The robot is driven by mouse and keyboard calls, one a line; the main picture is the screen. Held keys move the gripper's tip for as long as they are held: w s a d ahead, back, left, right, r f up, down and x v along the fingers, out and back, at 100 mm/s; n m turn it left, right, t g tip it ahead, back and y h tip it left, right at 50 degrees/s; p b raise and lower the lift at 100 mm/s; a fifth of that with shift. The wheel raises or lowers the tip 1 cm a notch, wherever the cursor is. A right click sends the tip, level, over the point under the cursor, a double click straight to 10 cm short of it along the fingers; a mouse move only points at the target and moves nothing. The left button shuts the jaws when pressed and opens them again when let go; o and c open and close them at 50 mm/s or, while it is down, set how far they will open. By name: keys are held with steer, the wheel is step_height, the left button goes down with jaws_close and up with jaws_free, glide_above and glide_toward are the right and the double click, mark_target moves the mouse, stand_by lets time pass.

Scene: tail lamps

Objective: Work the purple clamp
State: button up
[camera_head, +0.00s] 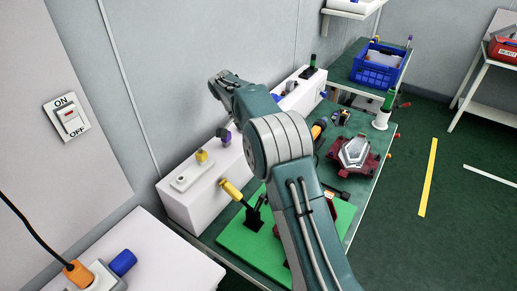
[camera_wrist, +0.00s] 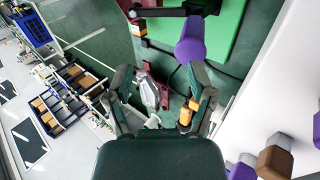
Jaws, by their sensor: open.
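The purple clamp (camera_wrist: 170,12) shows at the top of the wrist view, with dark arms and a thick purple handle (camera_wrist: 192,40) hanging towards my gripper. My gripper (camera_wrist: 159,78) is open, with nothing between its fingers. The handle's near end is close to the right fingertip in the picture; I cannot tell whether they touch. In the head view my arm covers part of this board (camera_head: 250,245), and I cannot make out the purple clamp or the fingers there.
A yellow-handled clamp (camera_head: 232,190) stands on the green board. White boxes with coloured knobs (camera_head: 190,202) line the wall side. A dark red fixture holding a lamp (camera_head: 354,152) sits on the bench, also seen between my fingers (camera_wrist: 149,92). A blue crate (camera_head: 378,65) stands farther back.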

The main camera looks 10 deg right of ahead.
steer(key=c, duration=0.6)
steer(key=shift+s+d+r+m, duration=0.1)
steer(key=shift+s+d+m, duration=0.05)
steer(key=shift+d+m, duration=0.15)
jaws_close()
steer(key=s+d+r+m+t+y, duration=0.5)
steer(key=s+d+m+t+y, duration=0.25)
steer(key=m, duration=0.95)
steer(key=shift+t+y, duration=0.45)
steer(key=x, duration=0.9)
steer(key=shift+s+a+f, duration=0.15)
steer(key=shift+a+f, duration=0.05)
steer(key=shift+f, duration=0.1)
steer(key=shift+w+a+f, duration=0.85)
steer(key=shift+w+a, duration=0.15)
steer(key=shift+w, duration=0.05)
steer(key=shift+w+a+f, duration=0.1)
steer(key=shift+w+a, duration=0.2)
